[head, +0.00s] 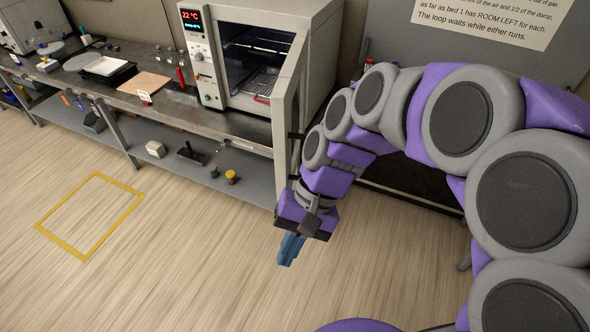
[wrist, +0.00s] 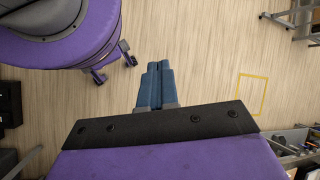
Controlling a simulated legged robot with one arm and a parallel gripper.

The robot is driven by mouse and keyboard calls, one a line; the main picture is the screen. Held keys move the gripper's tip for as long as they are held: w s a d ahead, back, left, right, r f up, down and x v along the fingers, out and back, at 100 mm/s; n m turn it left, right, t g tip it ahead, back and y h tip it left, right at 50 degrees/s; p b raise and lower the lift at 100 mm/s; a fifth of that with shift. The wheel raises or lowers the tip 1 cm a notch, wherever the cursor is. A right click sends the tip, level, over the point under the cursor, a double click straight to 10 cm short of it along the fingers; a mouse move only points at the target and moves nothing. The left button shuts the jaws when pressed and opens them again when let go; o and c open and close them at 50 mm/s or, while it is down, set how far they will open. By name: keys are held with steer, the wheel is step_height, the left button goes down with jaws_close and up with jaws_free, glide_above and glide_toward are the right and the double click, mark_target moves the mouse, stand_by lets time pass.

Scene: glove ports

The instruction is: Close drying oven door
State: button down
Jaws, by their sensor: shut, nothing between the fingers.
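The drying oven (head: 255,55) stands at the bench's right end in the head view, with a red display reading 22 °C. Its door (head: 287,120) is swung open, seen nearly edge-on at the oven's right side and reaching out past the bench front. Wire shelves show inside the oven. My gripper (head: 289,250) is below the door's lower end and slightly to its right, over the floor, pointing down. Its blue fingers are together and empty. In the wrist view the shut fingers (wrist: 156,85) point at bare floor. I cannot tell whether my arm touches the door.
A lower shelf (head: 190,150) holds several objects. A yellow floor outline (head: 90,215) lies at left. The wooden floor in front is clear.

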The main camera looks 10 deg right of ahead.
steer(key=w+d+f+m+t+y, duration=0.1)
steer(key=w+d+m+y, duration=0.15)
steer(key=w, duration=0.45)
steer(key=w+d+f+m+t+y+b, duration=0.1)
steer(key=w+d+m+y, duration=0.1)
steer(key=w+m+y, duration=0.35)
steer(key=w+d+f+m+t+y, duration=0.1)
steer(key=w+d+f+m+y, duration=0.1)
steer(key=w, duration=0.7)
steer(key=m+t+y, duration=0.1)
steer(key=m+t, duration=0.7)
steer(key=m, duration=0.1)
glide_toward(287, 164)
steer(key=b+x, duration=0.3)
steer(key=x, duration=0.4)
steer(key=shift+a+r+b, duration=0.1)
steer(key=shift+b, duration=0.3)
steer(key=shift+d, duration=0.3)
steer(key=shift+w, duration=0.1)
